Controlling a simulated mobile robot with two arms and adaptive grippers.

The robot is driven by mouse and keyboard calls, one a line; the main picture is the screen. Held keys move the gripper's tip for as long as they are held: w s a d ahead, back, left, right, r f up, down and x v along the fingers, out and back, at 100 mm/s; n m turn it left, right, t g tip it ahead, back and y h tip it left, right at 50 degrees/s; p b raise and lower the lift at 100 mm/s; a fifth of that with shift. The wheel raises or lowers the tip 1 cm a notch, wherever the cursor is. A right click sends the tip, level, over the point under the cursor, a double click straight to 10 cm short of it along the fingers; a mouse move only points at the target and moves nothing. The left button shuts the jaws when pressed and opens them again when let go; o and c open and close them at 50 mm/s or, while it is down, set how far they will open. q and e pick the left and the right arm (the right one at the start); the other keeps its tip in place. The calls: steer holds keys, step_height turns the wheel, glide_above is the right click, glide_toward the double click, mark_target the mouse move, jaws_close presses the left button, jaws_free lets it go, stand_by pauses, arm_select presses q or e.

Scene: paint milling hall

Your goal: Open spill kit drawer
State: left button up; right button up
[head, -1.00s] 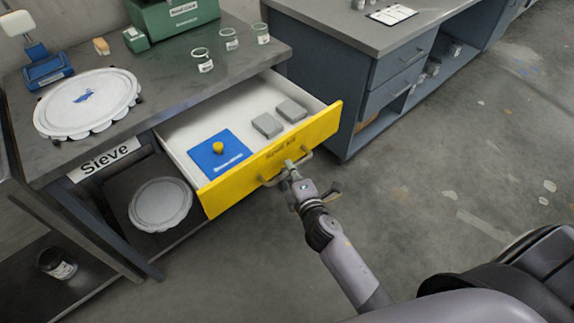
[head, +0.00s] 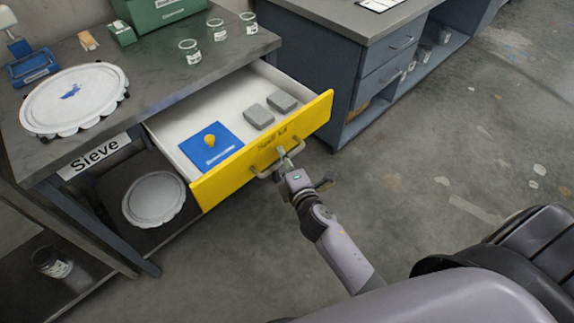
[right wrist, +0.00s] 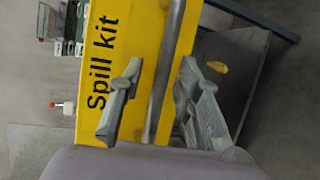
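The spill kit drawer has a yellow front (head: 235,166) and a white inside, and it stands well out from under the grey bench. Its front reads "Spill kit" in the right wrist view (right wrist: 103,60). A metal bar handle (head: 262,173) runs across the front; it also shows in the right wrist view (right wrist: 168,60). My right gripper (head: 286,156) is at the handle. In the right wrist view its two fingers (right wrist: 160,75) are spread on either side of the bar, with gaps visible. My left gripper is not in view.
A lidded sieve (head: 75,98) and several glass jars (head: 190,50) stand on the bench (head: 150,80). A grey-blue cabinet (head: 318,75) stands right of the drawer. The floor in front is clear.

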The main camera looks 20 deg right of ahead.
steer(key=s+r, duration=0.2)
steer(key=s, duration=0.9)
steer(key=shift+s+a, duration=0.3)
steer(key=shift+s, duration=0.05)
steer(key=shift+r, duration=0.1)
steer(key=s+a+f+m+g+y, duration=0.1)
steer(key=s+f+m+g, duration=0.35)
steer(key=f, duration=0.95)
steer(key=s+a+f+m+g, duration=0.1)
steer(key=s+f+m+g, duration=0.35)
steer(key=f, duration=1.05)
steer(key=s+d+f+m+g, duration=0.2)
steer(key=s+f, duration=0.6)
steer(key=s, duration=0.4)
steer(key=s+d+f+m+g, duration=0.3)
steer(key=s+f, duration=0.5)
steer(key=s, duration=0.5)
steer(key=shift+d+m+g, duration=0.15)
steer(key=shift+m+g, duration=0.25)
steer(key=shift+m, duration=0.5)
